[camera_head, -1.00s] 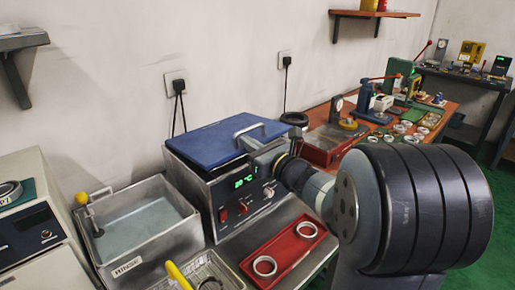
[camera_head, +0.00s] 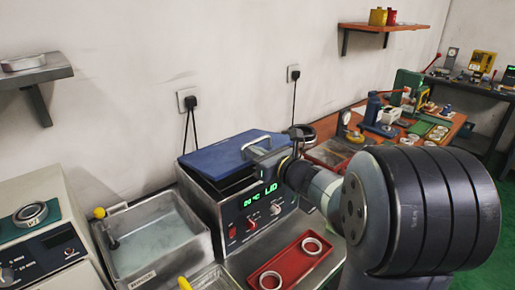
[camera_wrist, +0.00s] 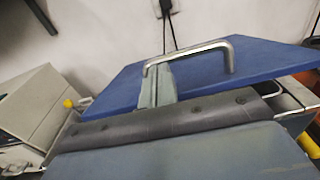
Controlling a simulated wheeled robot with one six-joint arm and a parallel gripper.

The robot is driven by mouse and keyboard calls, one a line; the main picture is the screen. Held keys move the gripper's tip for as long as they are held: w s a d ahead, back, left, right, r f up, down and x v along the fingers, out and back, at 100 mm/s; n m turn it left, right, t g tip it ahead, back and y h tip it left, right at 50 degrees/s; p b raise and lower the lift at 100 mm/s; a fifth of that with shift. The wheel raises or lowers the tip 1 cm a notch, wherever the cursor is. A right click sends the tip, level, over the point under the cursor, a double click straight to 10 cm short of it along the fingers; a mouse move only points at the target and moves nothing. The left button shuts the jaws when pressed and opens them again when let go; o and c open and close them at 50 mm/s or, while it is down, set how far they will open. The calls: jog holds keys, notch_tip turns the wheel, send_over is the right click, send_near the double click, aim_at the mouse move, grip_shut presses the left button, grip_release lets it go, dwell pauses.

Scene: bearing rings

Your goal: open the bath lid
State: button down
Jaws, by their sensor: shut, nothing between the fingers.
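The blue bath lid (camera_head: 212,160) sits tilted on the heated bath (camera_head: 232,212), with a dark gap under its front right edge. The bath's display shows green "LID" text. The lid's metal handle (camera_head: 256,143) is partly hidden by my gripper (camera_head: 264,152). In the wrist view the lid (camera_wrist: 255,65) slants across the picture and its bent-bar handle (camera_wrist: 228,50) stands up from it. My gripper's fingers (camera_wrist: 158,82) are shut at the left part of the handle. Whether they touch the handle or lid, I cannot tell.
A rinse tank (camera_head: 155,243) with a yellow-knobbed lever stands left of the bath. A red tray (camera_head: 292,265) with two rings lies in front. A wall socket (camera_head: 188,98) with a cable is behind. A workbench with presses (camera_head: 380,112) is to the right.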

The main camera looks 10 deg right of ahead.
jog(key=r+p, duration=0.1)
jog(key=r+g+p, duration=0.1)
jog(key=w+r+p, duration=0.1)
jog(key=shift+w+a+r+p, duration=0.1)
jog(key=shift+a+r+p, duration=0.2)
jog(key=shift+a+r, duration=0.05)
jog(key=shift+w+a+r+p, duration=0.1)
jog(key=shift+w+r+p, duration=0.15)
jog(key=shift+p, duration=0.25)
jog(key=w+a+r+p, duration=0.3)
jog(key=w+r+p, duration=0.1)
jog(key=w+r, duration=0.1)
jog(key=w+a+r+p, duration=0.3)
jog(key=w+r, duration=0.3)
jog(key=w, duration=0.2)
jog(key=shift+a+h+p, duration=0.3)
jog(key=shift+p, duration=0.55)
